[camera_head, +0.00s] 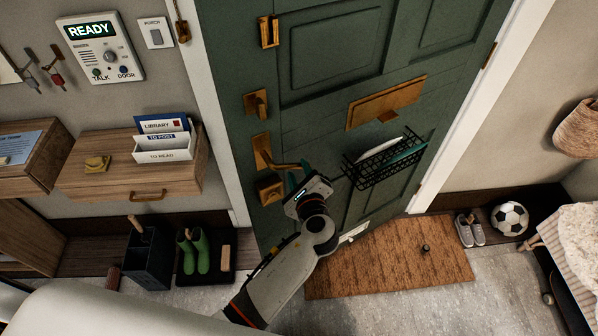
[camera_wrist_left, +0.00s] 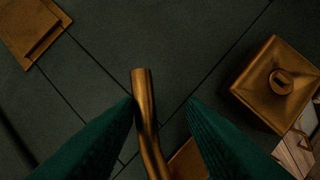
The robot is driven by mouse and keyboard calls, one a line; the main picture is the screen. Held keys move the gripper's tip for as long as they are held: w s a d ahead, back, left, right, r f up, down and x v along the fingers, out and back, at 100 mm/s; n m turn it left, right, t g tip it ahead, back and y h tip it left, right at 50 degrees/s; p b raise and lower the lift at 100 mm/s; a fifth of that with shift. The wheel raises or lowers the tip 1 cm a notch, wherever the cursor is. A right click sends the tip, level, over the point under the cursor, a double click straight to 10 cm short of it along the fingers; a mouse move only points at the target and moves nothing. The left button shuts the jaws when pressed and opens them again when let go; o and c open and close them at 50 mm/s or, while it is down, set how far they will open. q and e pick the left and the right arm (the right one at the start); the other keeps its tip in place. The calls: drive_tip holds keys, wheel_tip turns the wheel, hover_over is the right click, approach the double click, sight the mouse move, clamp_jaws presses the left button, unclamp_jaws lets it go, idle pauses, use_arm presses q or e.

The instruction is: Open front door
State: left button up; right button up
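The dark green front door (camera_head: 330,110) looks closed in its white frame, with a hinge at its right edge. A brass lever handle (camera_head: 285,165) sticks out from a plate near the door's left edge. My left gripper (camera_head: 297,180) is at the lever's free end. In the left wrist view, the green fingers (camera_wrist_left: 163,110) are open, with the lever (camera_wrist_left: 144,95) between them, nearer the left finger; contact is unclear. A square brass lock with a turn knob (camera_wrist_left: 279,82) sits beside it, and below the lever in the head view (camera_head: 270,190). My right gripper is out of view.
A wire basket (camera_head: 370,172) hangs on the door close right of my left gripper. A brown doormat (camera_head: 400,260) lies before the door. Shoes (camera_head: 470,230) and a football (camera_head: 510,217) stand right; boots (camera_head: 194,252) and a drawer shelf (camera_head: 110,180) are left.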

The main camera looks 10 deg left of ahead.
use_arm(q)
drive_tip(key=b+v, duration=0.2)
drive_tip(key=v, duration=0.9)
drive_tip(key=shift+s+d+b, duration=0.2)
drive_tip(key=shift+s+b, duration=0.15)
drive_tip(key=shift+b, duration=0.05)
drive_tip(key=shift+r, duration=0.1)
